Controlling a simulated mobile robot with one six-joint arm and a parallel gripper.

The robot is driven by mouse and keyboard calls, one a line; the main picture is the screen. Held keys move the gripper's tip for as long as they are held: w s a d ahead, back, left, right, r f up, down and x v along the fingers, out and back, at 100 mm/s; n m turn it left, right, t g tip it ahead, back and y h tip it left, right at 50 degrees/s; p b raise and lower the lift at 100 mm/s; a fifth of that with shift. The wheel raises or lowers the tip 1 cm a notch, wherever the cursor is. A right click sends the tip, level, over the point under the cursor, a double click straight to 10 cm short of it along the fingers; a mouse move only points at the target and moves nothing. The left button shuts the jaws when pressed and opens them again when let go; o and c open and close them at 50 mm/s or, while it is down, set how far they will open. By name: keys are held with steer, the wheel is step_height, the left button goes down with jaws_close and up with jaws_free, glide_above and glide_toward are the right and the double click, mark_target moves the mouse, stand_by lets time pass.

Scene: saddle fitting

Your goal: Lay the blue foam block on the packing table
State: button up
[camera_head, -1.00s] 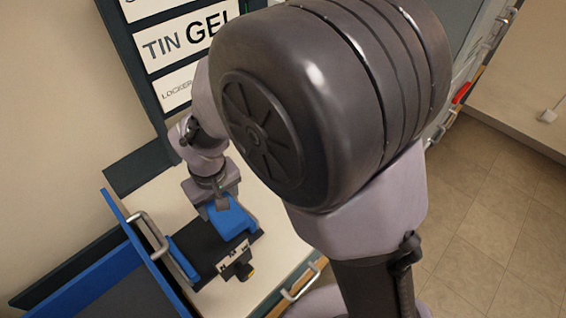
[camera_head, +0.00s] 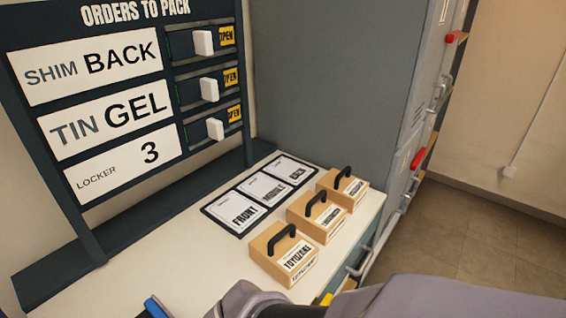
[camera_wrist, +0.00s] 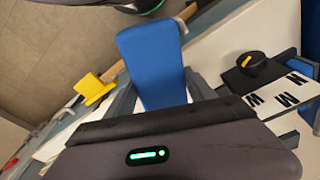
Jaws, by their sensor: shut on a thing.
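The blue foam block (camera_wrist: 152,65) is in the wrist view, upper middle, a flat slab between the grey fingers of my gripper (camera_wrist: 163,97). My gripper is shut on it. Neither my fingers nor the held block can be made out in the head view; only part of my arm shows at the bottom. The pale-topped packing table (camera_head: 185,252) stands below the orders board in the head view. A small blue piece (camera_head: 155,306) shows at the bottom edge there; I cannot tell what it belongs to.
Three cardboard boxes (camera_head: 284,255) with black handles line the table's right edge. A dark mat (camera_head: 240,232) with cards FRONT, MIDDLE and BACK lies behind them. The orders board (camera_head: 110,100) stands at the back left. The wrist view shows a black knob (camera_wrist: 250,64) and a yellow piece (camera_wrist: 92,88).

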steer(key=w+p, duration=0.1)
steer(key=p, duration=0.3)
steer(key=w+a+r+p, duration=0.1)
steer(key=p, duration=0.3)
steer(key=shift+w, duration=0.1)
steer(key=w+a, duration=0.1)
steer(key=w, duration=0.3)
steer(key=w+a+f, duration=0.1)
steer(key=w, duration=0.3)
steer(key=w+a+f, duration=0.1)
steer(key=w+a, duration=0.1)
steer(key=w, duration=0.2)
steer(key=shift+f+p, duration=0.2)
steer(key=shift+p, duration=0.2)
steer(key=f+b, duration=0.3)
steer(key=f, duration=0.1)
steer(key=shift+w+a+f, duration=0.1)
steer(key=shift+w+a, duration=0.05)
steer(key=shift+w, duration=0.2)
steer(key=shift+r, duration=0.3)
steer(key=shift+f, duration=0.1)
steer(key=o, duration=0.9)
steer(key=shift+f, duration=0.15)
steer(key=o, duration=0.5)
